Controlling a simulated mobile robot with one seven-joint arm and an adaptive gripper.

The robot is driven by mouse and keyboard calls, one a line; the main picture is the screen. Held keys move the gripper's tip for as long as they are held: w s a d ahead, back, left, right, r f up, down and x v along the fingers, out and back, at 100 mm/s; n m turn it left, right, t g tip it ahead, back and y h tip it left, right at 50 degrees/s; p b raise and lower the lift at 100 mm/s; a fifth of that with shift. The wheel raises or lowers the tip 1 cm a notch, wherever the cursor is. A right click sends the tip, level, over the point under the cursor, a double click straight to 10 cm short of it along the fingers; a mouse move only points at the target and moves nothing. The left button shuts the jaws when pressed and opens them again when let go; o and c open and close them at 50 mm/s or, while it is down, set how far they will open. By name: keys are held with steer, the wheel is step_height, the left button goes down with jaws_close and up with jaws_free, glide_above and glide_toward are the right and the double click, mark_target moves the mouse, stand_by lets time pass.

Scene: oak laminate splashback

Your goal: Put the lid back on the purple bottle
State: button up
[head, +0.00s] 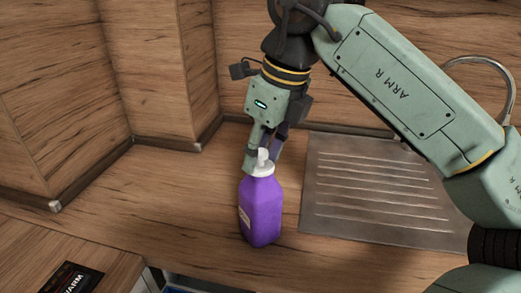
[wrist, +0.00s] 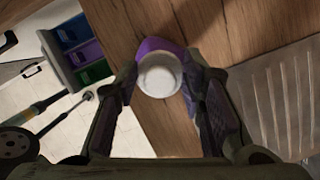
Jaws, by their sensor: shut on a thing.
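The purple bottle (head: 261,212) stands upright on the wooden counter, with a pale label on its lower left side. Its white lid (head: 261,169) is at the bottle's top, with a small white piece sticking up. My gripper (head: 262,152) points down at the bottle's top and is shut on the lid. In the wrist view, the round white lid (wrist: 160,75) sits between the two fingers of my gripper (wrist: 163,80), and part of the purple bottle (wrist: 155,45) shows behind it. I cannot tell whether the lid is fully seated; the neck is hidden.
A ridged metal drainboard (head: 380,190) lies right of the bottle. Wooden wall panels (head: 150,70) stand behind and to the left. A dark box (head: 73,278) is at the front left. The counter left of the bottle is clear.

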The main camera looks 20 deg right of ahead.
stand_by(0.4)
steer(key=o, duration=0.9)
steer(key=shift+c, duration=0.2)
steer(key=shift+o, duration=0.2)
steer(key=o, duration=0.4)
steer(key=shift+o, duration=0.2)
steer(key=shift+r+p, duration=0.95)
steer(key=shift+r, duration=2.55)
